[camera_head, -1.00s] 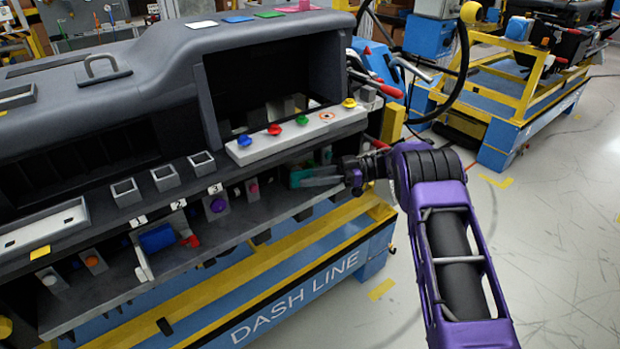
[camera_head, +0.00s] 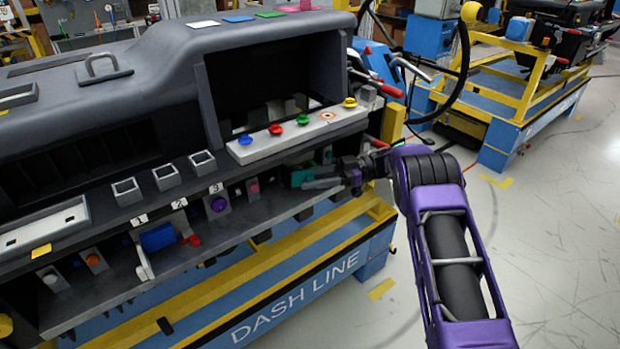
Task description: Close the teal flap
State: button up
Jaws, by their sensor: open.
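The teal flap (camera_head: 299,177) is a small teal patch in the shaded lower shelf of the dashboard module, below the right end of the white button strip. Only part of it shows; my gripper and the shadow cover the rest, so its angle is hard to tell. My gripper (camera_head: 311,181) reaches in from the right with its fingers pointing left. The fingers are apart and hold nothing that I can see. The tips are right by the flap; I cannot tell whether they touch it.
The white strip (camera_head: 300,133) with coloured knobs overhangs just above my gripper. A purple knob (camera_head: 218,204) and a blue block (camera_head: 157,237) are to the left on the lower shelf. The steering wheel (camera_head: 462,60) stands behind. The floor on the right is clear.

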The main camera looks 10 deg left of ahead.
jog(key=shift+w+r, duration=0.15)
jog(key=shift+r, duration=0.05)
jog(key=shift+m+t, duration=0.3)
jog(key=shift+t, duration=0.1)
